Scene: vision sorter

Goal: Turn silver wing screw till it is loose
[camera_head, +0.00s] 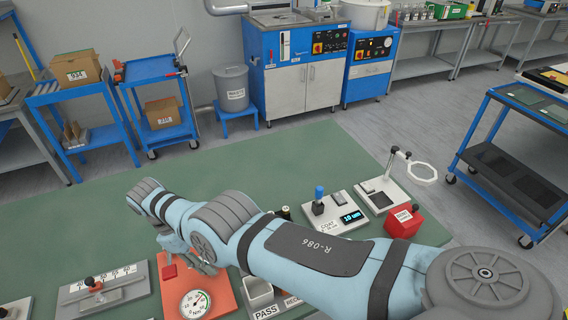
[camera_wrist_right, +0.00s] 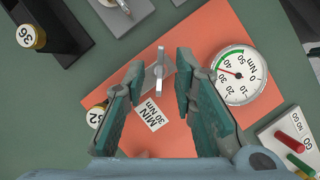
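The silver wing screw (camera_wrist_right: 160,72) stands on an orange plate (camera_wrist_right: 205,35) in the right wrist view, its wing seen nearly edge-on. My right gripper (camera_wrist_right: 160,62) is open, with one finger on each side of the wing and a gap on both sides. A round dial (camera_wrist_right: 240,75) marked Nm and a label (camera_wrist_right: 152,114) reading MIN 30 Nm are on the plate. In the head view the orange plate (camera_head: 226,300) lies below my right gripper (camera_head: 186,258), and the wing screw is hidden there. My left gripper is not in view.
A gold-topped weight (camera_wrist_right: 97,113) stands close beside the left finger in the wrist view. A block with red and green pins (camera_wrist_right: 290,143) is at right. In the head view, a PASS bin (camera_head: 258,293) and red box (camera_head: 403,221) stand nearby. The far green tabletop (camera_head: 290,165) is clear.

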